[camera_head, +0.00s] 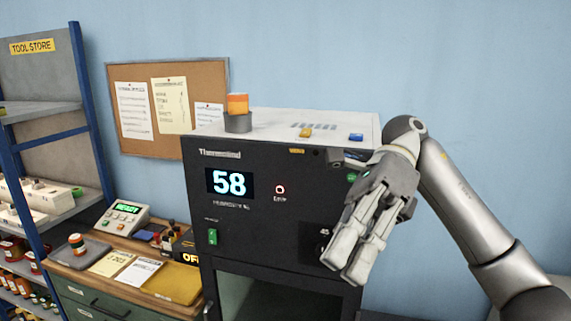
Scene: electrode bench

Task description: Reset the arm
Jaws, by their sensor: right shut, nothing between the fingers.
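My right gripper (347,272) hangs in front of the right part of the dark oven-like machine (255,246), fingers pointing down and close together. It is shut with nothing between its fingers. My right arm (460,205) comes in from the lower right and bends over at the top. The gripper hides part of the machine's front, including part of a dial marking. I cannot tell whether it touches the front. My left gripper is not in view.
An orange-banded jar (237,104) stands in a grey holder on the machine's top. A bench (120,301) with a small READY device (122,217) stands left, beside blue-framed shelves (40,112). The blue wall (470,70) at upper right is clear.

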